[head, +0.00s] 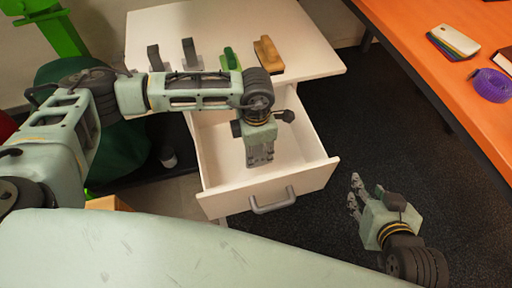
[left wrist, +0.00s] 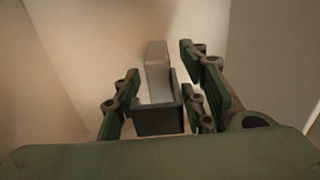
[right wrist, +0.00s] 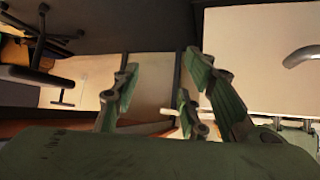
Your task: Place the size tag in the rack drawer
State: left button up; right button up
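The rack drawer (head: 222,150) is pulled open, with its grey handle (head: 272,201) at the front. My left gripper (head: 259,161) points down inside the drawer. In the left wrist view, a pale upright slab (left wrist: 157,70) with a dark U-shaped piece (left wrist: 158,121) at its near end lies between the open fingers (left wrist: 160,88). It looks like the size tag, though no marking is readable; the gripper hides it in the head view. My right gripper (head: 354,196) is open and empty over the dark floor, right of the drawer.
On the white rack top (head: 205,20) stand two grey brackets (head: 189,54), a green one (head: 230,59) and a tan one (head: 267,55). Dark floor between is clear.

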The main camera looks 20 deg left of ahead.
pick_arm(q)
notch_tip(320, 180, up, 6)
jog(key=shift+r+p, duration=0.15)
jog(key=shift+p, duration=0.75)
notch_tip(320, 180, up, 5)
jog(key=shift+r+p, duration=0.1)
jog(key=shift+p, duration=0.35)
jog(key=shift+r, duration=0.4)
pick_arm(e)
jog(key=s+d+f+g, duration=0.2)
jog(key=s+g, duration=0.1)
jog(key=s, duration=0.3)
jog(key=s+d+f+g+h, duration=0.1)
jog(key=s+f+g, duration=0.2)
jog(key=s, duration=0.3)
jog(key=shift+d+h, duration=0.3)
jog(key=shift+d, duration=0.1)
pick_arm(q)
jog(key=shift+s, duration=0.1)
pick_arm(e)
jog(key=shift+s, duration=0.1)
